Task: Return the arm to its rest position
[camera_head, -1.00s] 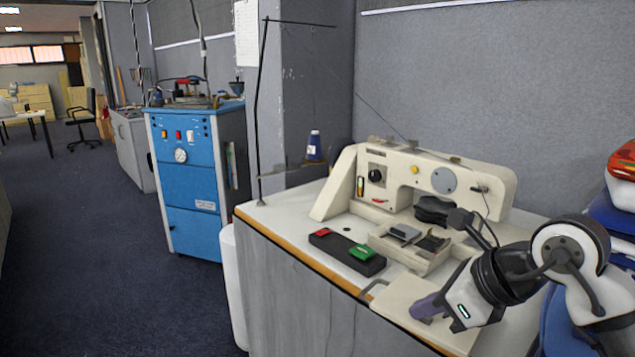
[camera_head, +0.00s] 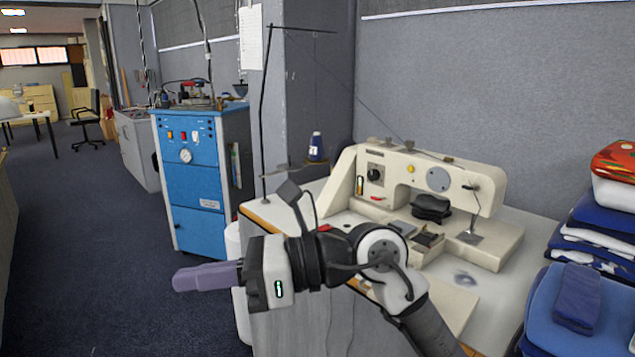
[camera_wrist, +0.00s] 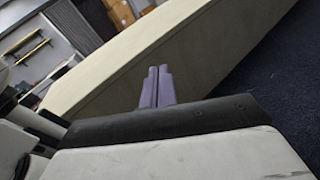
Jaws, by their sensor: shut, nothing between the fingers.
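My gripper (camera_head: 190,278) is in the lower middle of the head view, with its purple fingers pointing left. The fingers are closed together and empty. They are over the floor, to the left of the sewing table (camera_head: 300,325). My forearm crosses in front of the table's front edge and hides part of it. In the wrist view my gripper (camera_wrist: 157,70) shows two purple fingers side by side, touching, with nothing between them.
A cream sewing machine (camera_head: 400,165) stands on the table. A blue cabinet (camera_head: 190,190) stands behind my gripper. Folded blue cloths (camera_head: 545,310) and a red-and-white item (camera_head: 615,175) are at the right. Open dark carpet (camera_head: 90,240) lies at the left.

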